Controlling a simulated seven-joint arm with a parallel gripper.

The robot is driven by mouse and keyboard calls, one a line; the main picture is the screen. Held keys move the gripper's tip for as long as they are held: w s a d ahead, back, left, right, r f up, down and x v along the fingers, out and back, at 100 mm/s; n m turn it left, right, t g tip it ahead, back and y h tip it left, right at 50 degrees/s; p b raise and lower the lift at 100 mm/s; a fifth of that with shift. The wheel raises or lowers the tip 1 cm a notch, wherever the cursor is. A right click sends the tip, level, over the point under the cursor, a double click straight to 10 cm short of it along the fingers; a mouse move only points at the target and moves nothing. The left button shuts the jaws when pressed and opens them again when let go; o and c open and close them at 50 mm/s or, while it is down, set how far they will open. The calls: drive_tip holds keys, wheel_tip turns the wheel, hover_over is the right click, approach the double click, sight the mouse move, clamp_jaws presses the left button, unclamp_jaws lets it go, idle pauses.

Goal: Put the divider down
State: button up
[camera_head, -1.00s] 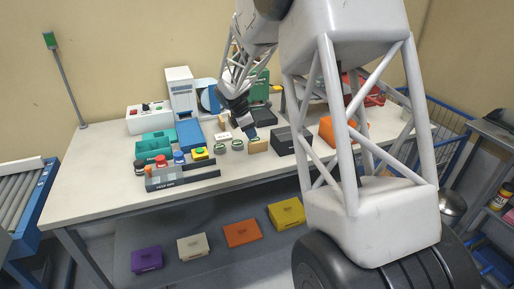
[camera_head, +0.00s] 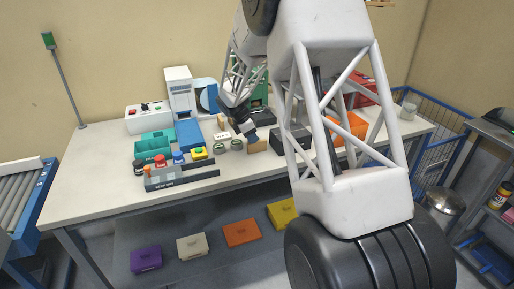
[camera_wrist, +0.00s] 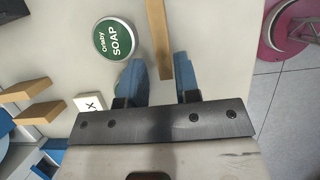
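The divider (camera_wrist: 161,36) is a thin tan strip that runs up and out of the top of the wrist view. Its near end lies between the two blue fingertips of my gripper (camera_wrist: 159,70). The fingers are apart, with a gap to the strip on the left and the right finger very close to it; I cannot tell whether that one touches. In the head view the divider (camera_head: 258,147) is a small tan piece at the worktable surface, just below my gripper (camera_head: 249,134).
A green soap tin (camera_wrist: 114,39) lies left of the divider, with a white tile marked X (camera_wrist: 89,104) near it. A dark open box (camera_head: 290,142) stands to the right. Colored bottles and a teal bin (camera_head: 152,150) are on the left of the table (camera_head: 100,170).

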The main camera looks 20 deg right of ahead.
sight(257, 152)
drive_tip(key=shift+d+f, duration=0.1)
drive_tip(key=shift+f, duration=0.15)
drive_tip(key=shift+x, duration=2.6)
drive_tip(key=shift+s+d, duration=0.15)
drive_tip(key=shift+d, duration=0.05)
clamp_jaws()
